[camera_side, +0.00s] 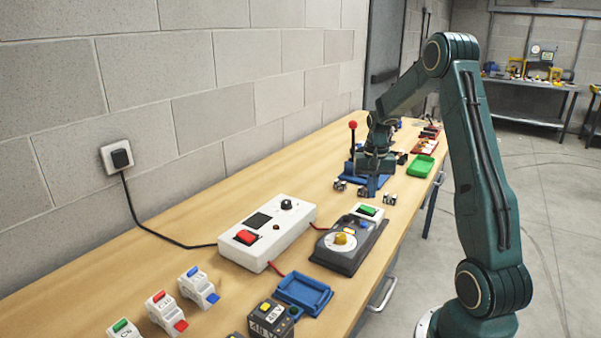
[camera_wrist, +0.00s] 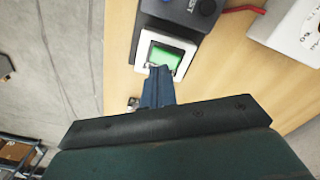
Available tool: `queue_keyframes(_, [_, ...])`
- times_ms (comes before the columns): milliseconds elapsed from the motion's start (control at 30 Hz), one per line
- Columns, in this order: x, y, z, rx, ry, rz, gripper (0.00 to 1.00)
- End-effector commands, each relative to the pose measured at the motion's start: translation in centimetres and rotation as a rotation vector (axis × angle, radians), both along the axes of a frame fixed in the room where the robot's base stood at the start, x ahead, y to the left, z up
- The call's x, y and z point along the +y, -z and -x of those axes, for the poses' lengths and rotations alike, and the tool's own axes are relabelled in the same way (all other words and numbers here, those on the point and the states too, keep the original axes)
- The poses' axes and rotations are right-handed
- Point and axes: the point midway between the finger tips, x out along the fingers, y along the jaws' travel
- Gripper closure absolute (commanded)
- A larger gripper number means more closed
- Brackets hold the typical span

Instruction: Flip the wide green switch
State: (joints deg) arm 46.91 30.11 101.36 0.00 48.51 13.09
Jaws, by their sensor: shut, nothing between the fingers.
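The wide green switch (camera_side: 367,211) sits in a white frame on the end of a dark grey box (camera_side: 345,250). In the wrist view the green switch (camera_wrist: 164,56) is at the top centre, inside its white frame. My gripper (camera_side: 367,192) is shut and empty, pointing down just behind the switch in the side view. In the wrist view my blue fingertips (camera_wrist: 159,71) overlap the near edge of the green rocker. I cannot tell whether they touch it. Part of the near frame edge is hidden by the fingers.
The dark box also carries a yellow knob on a white dial (camera_side: 341,240). A white box (camera_side: 266,232) with a red switch stands to its left. A blue tray (camera_side: 303,293) and small breakers (camera_side: 167,312) are nearer. A green tray (camera_side: 421,166) lies farther back.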

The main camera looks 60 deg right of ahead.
Motion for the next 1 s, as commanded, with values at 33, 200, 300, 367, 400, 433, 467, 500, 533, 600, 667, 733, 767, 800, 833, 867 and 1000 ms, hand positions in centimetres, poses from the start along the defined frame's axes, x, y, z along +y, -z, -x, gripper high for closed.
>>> queue_keyframes(33, [0.0,-0.4,0.0,-0.001,0.000,0.002,1.00])
queue_keyframes(200, [0.0,-1.3,0.0,-0.001,0.000,0.001,1.00])
queue_keyframes(300, [0.0,-1.8,0.0,0.000,0.000,0.000,1.00])
queue_keyframes(367, [0.0,-2.2,0.0,-0.001,0.000,0.001,1.00])
queue_keyframes(400, [0.0,-2.4,0.0,-0.001,0.000,0.002,1.00])
queue_keyframes(433, [0.0,-2.6,0.0,-0.001,0.000,0.002,1.00])
queue_keyframes(467, [0.0,-2.7,0.0,-0.001,0.000,0.001,1.00])
queue_keyframes(500, [0.0,-2.8,0.0,-0.001,0.000,0.001,1.00])
queue_keyframes(533, [0.0,-2.9,0.0,0.000,0.000,0.000,1.00])
queue_keyframes(600, [0.0,-3.0,0.0,0.000,0.000,0.000,1.00])
queue_keyframes(667, [0.0,-3.0,0.0,0.000,0.000,0.000,1.00])
queue_keyframes(733, [0.0,-3.0,0.0,0.000,0.000,0.000,1.00])
queue_keyframes(767, [0.0,-3.0,0.0,0.000,0.000,0.000,1.00])
queue_keyframes(800, [0.0,-3.0,0.0,0.000,0.000,0.000,1.00])
queue_keyframes(833, [0.0,-3.0,0.0,0.000,0.000,0.000,1.00])
queue_keyframes(867, [0.0,-3.0,0.0,0.000,0.000,0.000,1.00])
queue_keyframes(1000, [0.3,-3.3,-0.1,-0.002,-0.007,0.002,1.00])
